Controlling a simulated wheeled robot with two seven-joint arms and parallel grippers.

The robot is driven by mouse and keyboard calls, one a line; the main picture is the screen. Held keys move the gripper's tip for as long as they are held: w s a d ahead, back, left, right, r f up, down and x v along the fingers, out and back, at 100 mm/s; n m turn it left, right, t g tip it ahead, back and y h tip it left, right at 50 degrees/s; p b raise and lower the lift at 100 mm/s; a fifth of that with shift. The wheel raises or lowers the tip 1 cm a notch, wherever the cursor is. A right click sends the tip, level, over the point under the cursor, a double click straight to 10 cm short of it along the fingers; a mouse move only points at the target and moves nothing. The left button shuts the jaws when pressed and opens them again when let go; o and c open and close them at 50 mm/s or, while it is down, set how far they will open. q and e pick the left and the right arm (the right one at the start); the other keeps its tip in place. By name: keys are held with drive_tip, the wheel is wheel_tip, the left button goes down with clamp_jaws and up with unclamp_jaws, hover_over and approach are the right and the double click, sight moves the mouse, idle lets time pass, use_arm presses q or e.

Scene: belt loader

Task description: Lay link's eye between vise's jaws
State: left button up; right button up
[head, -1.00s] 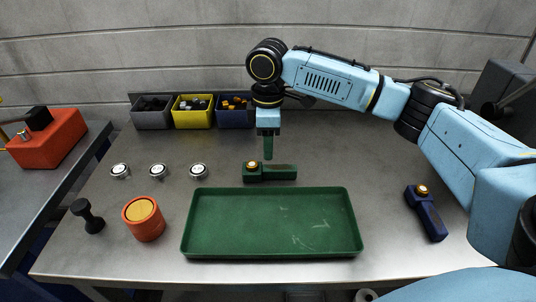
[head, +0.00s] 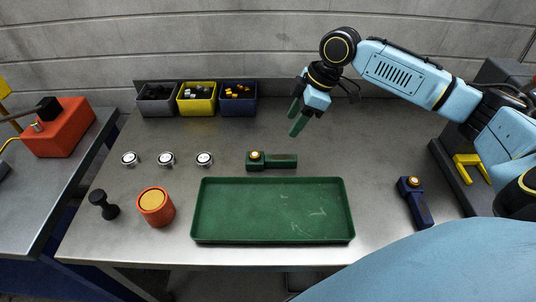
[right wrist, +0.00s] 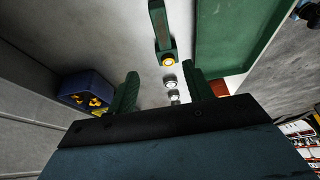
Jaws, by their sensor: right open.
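A green link-like bar (head: 280,161) with a brass-coloured round insert at its left end lies behind the green tray. It also shows in the right wrist view (right wrist: 160,30), insert end nearest me. A similar dark blue bar (head: 420,210) with a brass insert lies right of the tray. I cannot tell for certain which bar is the link. My right gripper (head: 296,118) is open and empty, raised above and right of the green bar, apart from it. Its green fingers frame the right wrist view (right wrist: 162,82). No vise is clearly recognisable. My left gripper is not in view.
The green tray (head: 272,236) is empty. Three silver discs (head: 167,159), an orange cylinder (head: 140,208) and a black spool-shaped piece (head: 103,204) are left. Bins (head: 197,106) stand behind. A dark machine with a yellow fork (head: 468,168) is right; an orange block (head: 62,130) is far left.

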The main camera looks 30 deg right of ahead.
hover_over(272, 157)
drive_tip(key=d, duration=0.3)
drive_tip(key=f, duration=0.7)
drive_tip(key=shift+s+a+b, duration=0.25)
drive_tip(key=shift+s+b, duration=0.05)
drive_tip(key=shift+s, duration=0.05)
drive_tip(key=shift+s+x, duration=0.15)
drive_tip(key=shift+x, duration=1.2)
drive_tip(key=shift+s+x, duration=0.15)
drive_tip(key=shift+x, duration=1.2)
drive_tip(key=shift+a+r, duration=0.15)
clamp_jaws()
